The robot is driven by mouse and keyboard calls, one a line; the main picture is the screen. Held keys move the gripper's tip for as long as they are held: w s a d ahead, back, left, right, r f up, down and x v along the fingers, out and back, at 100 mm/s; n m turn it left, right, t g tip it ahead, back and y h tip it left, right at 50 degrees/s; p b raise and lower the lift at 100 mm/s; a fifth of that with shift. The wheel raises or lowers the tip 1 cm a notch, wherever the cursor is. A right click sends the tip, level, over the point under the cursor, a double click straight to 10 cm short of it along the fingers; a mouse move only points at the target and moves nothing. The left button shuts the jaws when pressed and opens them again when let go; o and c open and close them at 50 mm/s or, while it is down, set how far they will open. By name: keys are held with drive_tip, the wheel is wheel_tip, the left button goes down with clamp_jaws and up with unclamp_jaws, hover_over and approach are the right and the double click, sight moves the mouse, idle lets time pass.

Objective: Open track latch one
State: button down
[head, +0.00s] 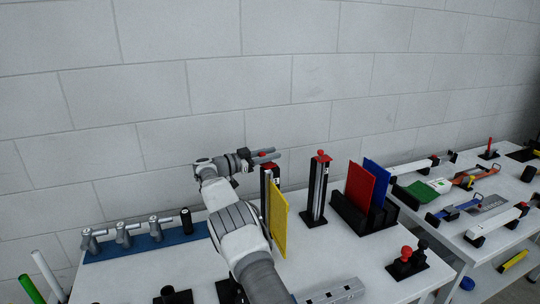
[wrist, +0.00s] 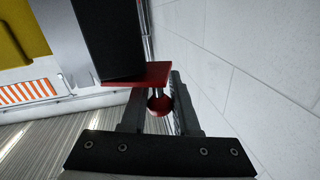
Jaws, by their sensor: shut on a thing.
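A dark upright track post (head: 266,187) stands behind a yellow panel (head: 278,218), with a red latch piece (head: 268,158) at its top. My gripper (head: 268,156) is at that top, reaching in from the left. In the wrist view, a red plate (wrist: 140,74) sits at the end of the black post (wrist: 103,40), and a round red knob (wrist: 160,105) on a short metal stem stands out from it. My gripper (wrist: 157,100) has a finger on each side of the knob and is shut on it. The fingers' exact contact is partly hidden.
A second upright track (head: 317,190) with a red top stands to the right. Red (head: 359,187) and blue (head: 376,182) panels stand in a black rack beyond it. Grey fittings on a blue base (head: 145,244) are at left. The wall is close behind.

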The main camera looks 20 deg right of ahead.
drive_tip(key=shift+r, duration=0.15)
drive_tip(key=c, duration=0.7)
unclamp_jaws()
drive_tip(key=shift+o, duration=0.2)
drive_tip(key=s+a+b, duration=0.1)
drive_tip(key=s+a, duration=0.2)
drive_tip(key=a, duration=1.4)
